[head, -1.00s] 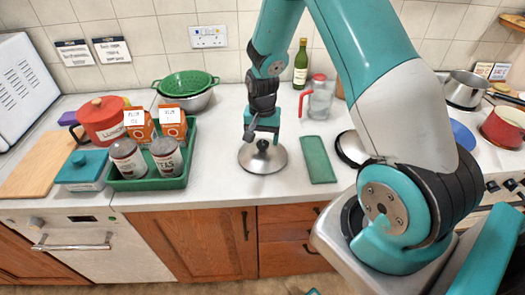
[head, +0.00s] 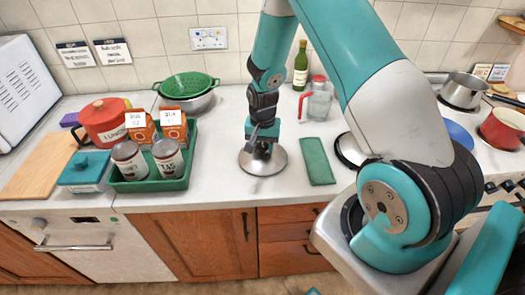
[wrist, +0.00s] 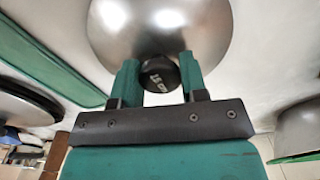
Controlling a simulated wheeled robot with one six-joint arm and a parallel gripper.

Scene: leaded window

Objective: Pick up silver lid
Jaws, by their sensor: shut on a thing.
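The silver lid (head: 263,165) is a round metal dome near the front middle of the white counter. My gripper (head: 262,148) points down on it from above and hides its knob in the head view. In the wrist view the lid (wrist: 160,28) fills the top middle. Its black knob (wrist: 159,74) sits between the two teal fingers of my gripper (wrist: 157,82), which are shut on it. The lid appears to rest on the counter.
A green tray (head: 190,182) with cans and orange cartons stands to the left. A flat green mat (head: 318,162) lies close on the right. Behind are a glass jug (head: 320,98), a green bottle (head: 300,66) and a green colander (head: 187,86).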

